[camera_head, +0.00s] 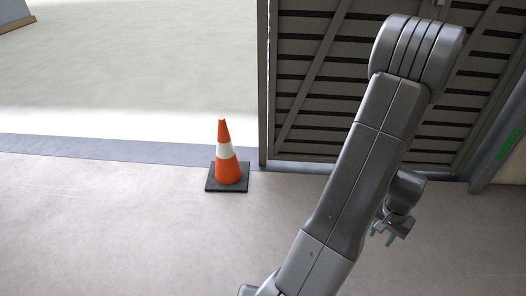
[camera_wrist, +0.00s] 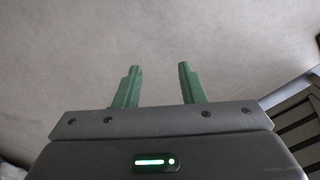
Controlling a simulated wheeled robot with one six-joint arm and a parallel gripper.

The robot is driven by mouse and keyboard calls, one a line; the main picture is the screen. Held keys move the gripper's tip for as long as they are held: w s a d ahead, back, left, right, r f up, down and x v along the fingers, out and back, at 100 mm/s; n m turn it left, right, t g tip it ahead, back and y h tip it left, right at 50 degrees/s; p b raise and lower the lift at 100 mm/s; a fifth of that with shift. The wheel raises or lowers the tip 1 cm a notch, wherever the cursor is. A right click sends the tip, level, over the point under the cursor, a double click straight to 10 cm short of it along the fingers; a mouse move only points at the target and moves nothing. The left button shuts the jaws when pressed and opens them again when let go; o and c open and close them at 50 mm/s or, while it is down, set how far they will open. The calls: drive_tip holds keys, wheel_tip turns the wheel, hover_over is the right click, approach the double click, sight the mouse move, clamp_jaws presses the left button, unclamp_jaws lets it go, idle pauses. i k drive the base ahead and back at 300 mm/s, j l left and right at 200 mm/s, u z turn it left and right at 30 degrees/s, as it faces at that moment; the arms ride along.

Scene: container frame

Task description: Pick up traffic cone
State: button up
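An orange traffic cone (camera_head: 229,168) with a white band and a dark square base stands upright on the floor, left of the slatted door, in the head view. My gripper (camera_head: 383,239) is to the right of the cone, apart from it, on the far side of my arm. In the wrist view my gripper (camera_wrist: 160,86) shows two green fingers spread apart with only bare floor beyond them. It is open and empty. The cone is not in the wrist view.
A dark slatted door or wall panel (camera_head: 312,80) stands behind my arm, its edge close to the cone. A grey threshold strip (camera_head: 110,149) crosses the floor behind the cone. The floor (camera_head: 110,230) left of and before the cone is clear.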

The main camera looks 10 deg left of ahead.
sight(226, 173)
drive_tip(key=i+j+u, duration=0.2)
drive_tip(key=i+j, duration=0.5)
drive_tip(key=j, duration=0.15)
drive_tip(key=i+j+u, duration=0.25)
drive_tip(key=i+j, duration=0.45)
drive_tip(key=i+j+u, duration=0.2)
drive_tip(key=i+j, duration=0.35)
drive_tip(key=i, duration=0.25)
